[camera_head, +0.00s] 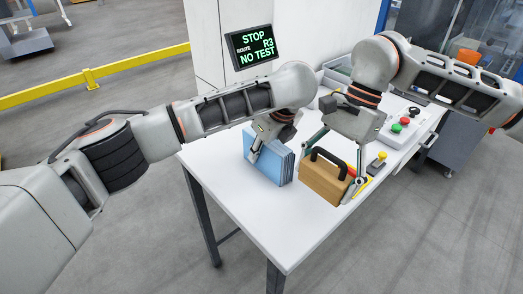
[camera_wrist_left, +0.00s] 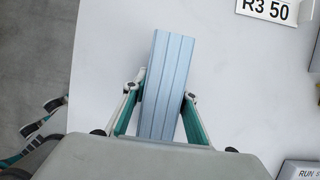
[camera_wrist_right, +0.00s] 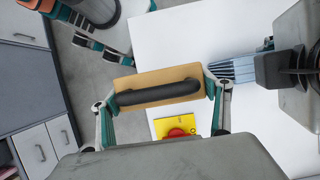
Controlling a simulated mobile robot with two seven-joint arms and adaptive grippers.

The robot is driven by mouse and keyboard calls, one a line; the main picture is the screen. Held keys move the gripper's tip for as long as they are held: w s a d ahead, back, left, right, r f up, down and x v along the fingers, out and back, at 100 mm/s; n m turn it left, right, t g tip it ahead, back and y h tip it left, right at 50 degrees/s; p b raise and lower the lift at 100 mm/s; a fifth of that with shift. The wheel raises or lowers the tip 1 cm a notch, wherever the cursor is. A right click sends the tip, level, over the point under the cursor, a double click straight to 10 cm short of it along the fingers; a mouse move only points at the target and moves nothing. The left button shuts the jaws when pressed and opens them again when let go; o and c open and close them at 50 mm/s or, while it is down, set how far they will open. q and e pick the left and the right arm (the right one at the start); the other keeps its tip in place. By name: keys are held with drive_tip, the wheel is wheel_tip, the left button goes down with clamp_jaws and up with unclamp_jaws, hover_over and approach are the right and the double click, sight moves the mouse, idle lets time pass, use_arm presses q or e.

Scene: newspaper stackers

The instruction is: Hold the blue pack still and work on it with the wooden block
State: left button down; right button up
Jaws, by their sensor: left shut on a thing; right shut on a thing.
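The blue pack (camera_head: 270,160) stands upright on the white table. In the left wrist view its ribbed top edge (camera_wrist_left: 168,80) lies between my left fingers. My left gripper (camera_head: 258,147) is shut on the pack. The wooden block (camera_head: 325,182), with a black handle on top, is to the right of the pack, with a gap between them. My right gripper (camera_head: 342,165) is shut on the block's two ends, as the right wrist view shows with the block (camera_wrist_right: 158,78). I cannot tell whether the block touches the table.
The white table (camera_head: 240,205) is bare in front of the pack and block. A yellow plate with a red button (camera_wrist_right: 178,130) lies close to the block. A control box with coloured buttons (camera_head: 405,125) is at the right. A screen (camera_head: 252,50) reads STOP, NO TEST.

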sight(274, 145)
drive_tip(key=shift+r, duration=0.1)
use_arm(q)
drive_tip(key=c, duration=1.5)
unclamp_jaws()
drive_tip(key=v, duration=1.2)
